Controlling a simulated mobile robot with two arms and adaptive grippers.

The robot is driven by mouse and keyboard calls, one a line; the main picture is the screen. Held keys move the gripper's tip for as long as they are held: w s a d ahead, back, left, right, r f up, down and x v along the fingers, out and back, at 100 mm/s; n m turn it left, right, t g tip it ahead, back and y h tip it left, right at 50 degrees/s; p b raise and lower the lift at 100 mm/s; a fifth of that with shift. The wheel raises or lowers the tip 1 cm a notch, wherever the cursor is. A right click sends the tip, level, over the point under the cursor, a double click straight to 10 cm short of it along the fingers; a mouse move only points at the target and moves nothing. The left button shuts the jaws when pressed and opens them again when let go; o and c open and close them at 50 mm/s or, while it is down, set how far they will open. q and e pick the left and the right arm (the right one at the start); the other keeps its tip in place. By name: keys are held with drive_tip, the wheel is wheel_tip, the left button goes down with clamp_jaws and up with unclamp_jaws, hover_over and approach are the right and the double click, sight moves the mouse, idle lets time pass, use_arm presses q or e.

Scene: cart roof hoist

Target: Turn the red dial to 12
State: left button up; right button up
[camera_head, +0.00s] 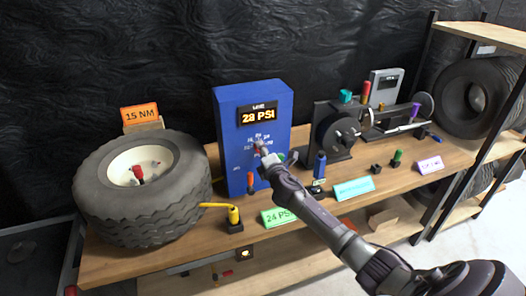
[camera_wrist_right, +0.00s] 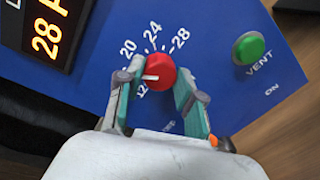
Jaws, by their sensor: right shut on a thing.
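The red dial (camera_wrist_right: 161,72) sits on the front of the blue panel box (camera_head: 225,135). Its white pointer mark points left in the right wrist view, toward the low end of the scale near the 12. My left finger partly covers the numbers there, so the exact setting is unclear. The numbers 20, 24 and 28 show around its top. My right gripper (camera_wrist_right: 160,88) has one finger on each side of the dial and is shut on it. In the head view the right gripper (camera_head: 262,150) hides most of the dial. My left gripper is not in view.
The box display (camera_head: 258,117) reads 28 PSI. A green VENT button (camera_wrist_right: 249,48) is right of the dial. A tire (camera_head: 145,205) lies left on the wooden bench (camera_head: 110,262); a yellow-topped fitting (camera_head: 234,216) and a blue bottle-like piece (camera_head: 320,165) stand nearby.

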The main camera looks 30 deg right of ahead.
drive_tip(key=n, duration=0.6)
drive_tip(key=n+h+p, duration=0.1)
drive_tip(key=n, duration=0.5)
drive_tip(key=shift+a+f+t+p, duration=0.1)
drive_tip(key=shift+a+t+p, duration=0.05)
drive_tip(key=shift+t+p, duration=0.15)
idle(0.3)
drive_tip(key=o, duration=1.2)
drive_tip(key=shift+c, duration=0.2)
drive_tip(key=v, duration=1.2)
